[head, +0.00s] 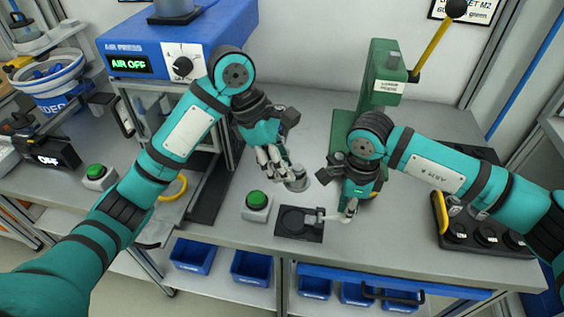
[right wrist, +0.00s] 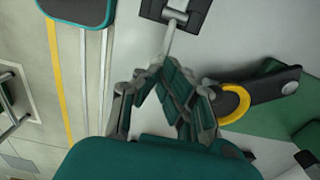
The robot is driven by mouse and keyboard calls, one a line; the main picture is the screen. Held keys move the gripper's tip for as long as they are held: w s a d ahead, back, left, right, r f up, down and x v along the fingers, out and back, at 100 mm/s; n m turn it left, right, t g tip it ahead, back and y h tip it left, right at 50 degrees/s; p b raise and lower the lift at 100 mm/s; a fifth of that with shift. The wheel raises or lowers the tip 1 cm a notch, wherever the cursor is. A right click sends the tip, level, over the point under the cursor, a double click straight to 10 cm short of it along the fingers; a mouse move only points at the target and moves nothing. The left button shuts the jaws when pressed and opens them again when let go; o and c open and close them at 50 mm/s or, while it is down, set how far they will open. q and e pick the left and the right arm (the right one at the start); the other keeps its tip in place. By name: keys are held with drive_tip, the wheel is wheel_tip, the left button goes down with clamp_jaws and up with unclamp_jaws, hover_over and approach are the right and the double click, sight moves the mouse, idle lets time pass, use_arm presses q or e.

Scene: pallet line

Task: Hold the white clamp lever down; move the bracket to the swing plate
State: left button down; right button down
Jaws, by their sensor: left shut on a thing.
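My left gripper (head: 277,160) is shut on a grey metal piece with a round end, likely the bracket (head: 298,182), held above the bench. The white clamp lever (head: 336,217) sticks out from the black clamp fixture (head: 290,231) on the bench; its rod also shows in the right wrist view (right wrist: 170,40). My right gripper (head: 350,207) points down at the lever's free end. In the right wrist view its fingertips (right wrist: 163,70) come together at the rod's end.
A green button (head: 257,199) stands left of the fixture. The green press (head: 385,85) with a yellow handle stands behind my right arm. A blue air press box (head: 150,50) is at the back left. A black tray (head: 460,238) is at the right. Blue bins (head: 250,267) hang below.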

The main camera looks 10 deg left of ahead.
drive_tip(key=shift+r, duration=3)
